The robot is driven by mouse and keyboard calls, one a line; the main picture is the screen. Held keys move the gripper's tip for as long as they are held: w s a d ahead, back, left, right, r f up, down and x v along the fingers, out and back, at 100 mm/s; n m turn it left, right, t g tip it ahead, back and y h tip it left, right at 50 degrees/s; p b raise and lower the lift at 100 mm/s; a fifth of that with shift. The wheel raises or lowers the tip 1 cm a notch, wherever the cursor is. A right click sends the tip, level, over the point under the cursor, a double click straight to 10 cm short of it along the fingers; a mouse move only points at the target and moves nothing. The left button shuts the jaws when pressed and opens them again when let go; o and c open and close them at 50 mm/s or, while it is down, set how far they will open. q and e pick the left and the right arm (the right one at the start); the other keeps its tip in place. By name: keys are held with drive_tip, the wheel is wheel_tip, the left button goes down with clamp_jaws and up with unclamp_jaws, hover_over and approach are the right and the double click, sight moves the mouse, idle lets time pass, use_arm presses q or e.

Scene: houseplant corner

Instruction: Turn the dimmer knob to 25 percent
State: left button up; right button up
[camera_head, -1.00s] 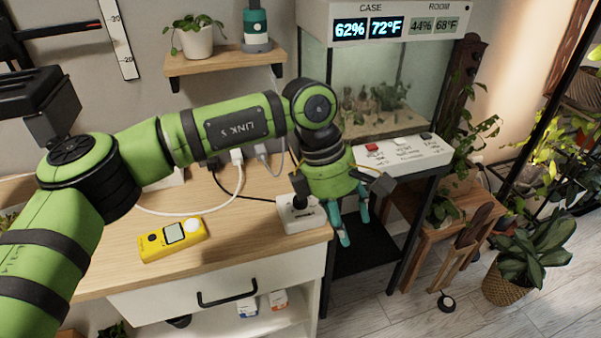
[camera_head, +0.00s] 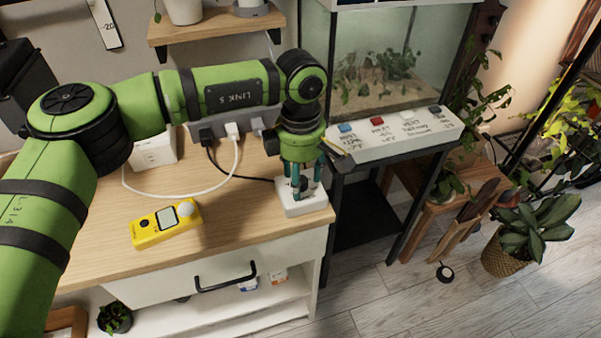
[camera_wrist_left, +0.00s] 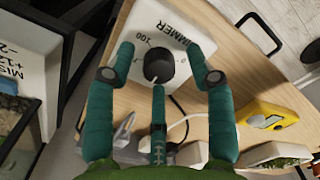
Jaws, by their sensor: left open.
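The dimmer is a white box (camera_head: 304,208) at the right end of the wooden cabinet top, with a black round knob (camera_head: 303,184) on it. In the left wrist view, the knob (camera_wrist_left: 158,65) is near the middle, and the box (camera_wrist_left: 178,22) bears the printed words DIMMER and 100. A short pale mark shows at the knob's lower edge; its exact setting cannot be read. My left gripper (camera_head: 302,180) points down over the dimmer, its teal fingers open and spread around the knob. In the left wrist view, gaps show between fingers and knob. My right gripper is not in view.
A yellow meter (camera_head: 167,223) lies left of the dimmer. A power strip with plugs (camera_head: 232,130) and cables are behind. A button panel (camera_head: 400,135) before the glass terrarium (camera_head: 390,60) stands close on the right. The front cabinet top is otherwise mostly clear.

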use_arm(q)
drive_tip(key=c, duration=0.9)
clamp_jaws()
drive_tip(key=shift+f+n+b, duration=0.1)
drive_tip(key=shift+n+b, duration=0.45)
drive_tip(key=shift+n, duration=0.05)
drive_tip(key=n+b, duration=0.4)
drive_tip(key=n, duration=0.2)
drive_tip(key=shift+n, duration=0.4)
drive_tip(key=n+b, duration=0.1)
drive_tip(key=n, duration=0.1)
drive_tip(key=shift+n, duration=0.3)
drive_tip(key=shift+n+b, duration=0.35)
drive_tip(key=shift+n, duration=0.35)
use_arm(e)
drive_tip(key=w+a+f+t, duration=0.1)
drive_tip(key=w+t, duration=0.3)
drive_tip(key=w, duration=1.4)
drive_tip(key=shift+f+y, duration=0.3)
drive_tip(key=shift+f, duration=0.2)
